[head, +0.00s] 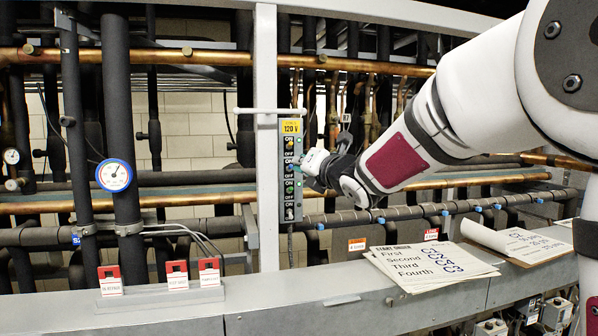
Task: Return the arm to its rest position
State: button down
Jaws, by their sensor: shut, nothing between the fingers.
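My arm reaches in from the upper right, and my gripper (307,166) is at the grey switch panel (291,225) on the white upright post. The gripper is small in this view and partly blends with the dark pipes behind it. It is shut and empty. It overlaps the right side of the panel; I cannot tell whether it touches it. The panel has a yellow 120 V label (290,127) and several switches marked ON and OFF, with yellow, blue, green and white levers or caps.
A grey ledge (270,312) runs along the front, bearing red-and-white tagged blocks (177,276) at left and printed sheets (432,265) at right. Dark and copper pipes fill the rack behind. A blue-rimmed gauge (114,175) is at left. A clipboard (522,242) lies at the right.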

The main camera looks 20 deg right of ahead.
jog(key=shift+s+r, duration=0.15)
jog(key=shift+s, duration=0.1)
jog(key=s+d+f+m+g+h, duration=0.2)
jog(key=s+f+m+g, duration=0.1)
jog(key=s+m, duration=0.6)
jog(key=s+d+f+m+g+h, duration=0.2)
jog(key=s+f+m+h, duration=0.15)
jog(key=s+m, duration=0.55)
jog(key=s+a+f+m+g, duration=0.1)
jog(key=s+f+m+g, duration=0.1)
jog(key=s+f+m, duration=0.2)
jog(key=s+a+f+m+g+y, duration=0.1)
jog(key=s+f+m, duration=0.3)
jog(key=s, duration=0.7)
jog(key=s+a+f+m+g+y, duration=0.1)
jog(key=s+f+m+g, duration=0.3)
jog(key=s, duration=0.3)
jog(key=shift+s+a+f+m, duration=0.35)
jog(key=shift+s+f+m, duration=0.05)
jog(key=shift+m, duration=0.3)
